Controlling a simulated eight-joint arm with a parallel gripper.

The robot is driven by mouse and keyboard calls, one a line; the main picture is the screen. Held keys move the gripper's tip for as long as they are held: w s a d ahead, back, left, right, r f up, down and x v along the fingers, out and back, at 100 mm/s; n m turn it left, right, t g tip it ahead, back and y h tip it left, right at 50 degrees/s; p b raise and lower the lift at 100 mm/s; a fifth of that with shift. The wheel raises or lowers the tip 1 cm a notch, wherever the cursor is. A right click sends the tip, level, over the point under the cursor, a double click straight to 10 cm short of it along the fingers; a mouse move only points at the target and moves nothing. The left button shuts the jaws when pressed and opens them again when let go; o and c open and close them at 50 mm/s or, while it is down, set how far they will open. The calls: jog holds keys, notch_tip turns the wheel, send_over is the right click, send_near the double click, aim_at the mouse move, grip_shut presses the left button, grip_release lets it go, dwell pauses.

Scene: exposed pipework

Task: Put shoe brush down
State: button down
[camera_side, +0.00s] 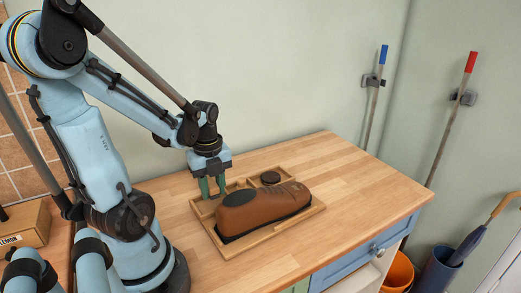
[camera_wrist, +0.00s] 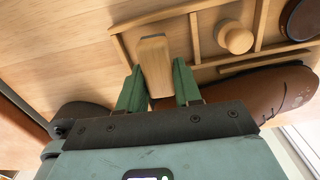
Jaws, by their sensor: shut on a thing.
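The shoe brush, a light wooden block (camera_wrist: 154,58), is between the two green fingers of my gripper (camera_wrist: 158,88) in the wrist view. My gripper is shut on it. In the side view my gripper (camera_side: 213,188) points down at the back left end of the wooden tray (camera_side: 238,254). The brush cannot be made out there. In the wrist view the brush overlaps the left compartment of the tray (camera_wrist: 122,52). I cannot tell whether it touches the tray floor. The bristles are hidden.
A brown shoe (camera_side: 262,207) lies along the tray's front, close to my gripper. A dark round tin (camera_side: 270,178) and a round wooden knob (camera_wrist: 235,38) sit in other compartments. The wooden worktop (camera_side: 345,180) is clear around the tray's right side.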

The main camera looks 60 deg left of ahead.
aim_at(213, 197)
jog(key=shift+f, duration=1.8)
jog(key=shift+f, duration=0.25)
jog(key=c, duration=0.8)
grip_release()
jog(key=shift+f, duration=0.1)
jog(key=shift+r, duration=6.25)
jog(key=w+d+n+t, duration=0.1)
jog(key=w+d+n, duration=0.1)
jog(key=n, duration=0.1)
jog(key=w+d+n+t, duration=0.1)
jog(key=w+d+n, duration=0.1)
jog(key=n, duration=0.1)
jog(key=w+d+n+t+y, duration=0.1)
jog(key=w+d+n, duration=0.1)
jog(key=d+n, duration=0.1)
jog(key=shift+f, duration=0.1)
jog(key=shift+w+d+r+n+t+h, duration=0.15)
jog(key=shift+w+d+n+t, duration=0.5)
jog(key=shift+d+n, duration=0.8)
jog(key=shift+w+d+r+n+t+h, duration=0.2)
jog(key=shift+w+d+n+t, duration=0.45)
jog(key=shift+d+n, duration=0.75)
jog(key=shift+w+d+r+n+t+h, duration=0.15)
jog(key=shift+w+d+n+t, duration=0.25)
jog(key=shift+d+n+t, duration=0.75)
jog(key=shift+n+g, duration=0.35)
jog(key=shift+n, duration=0.15)
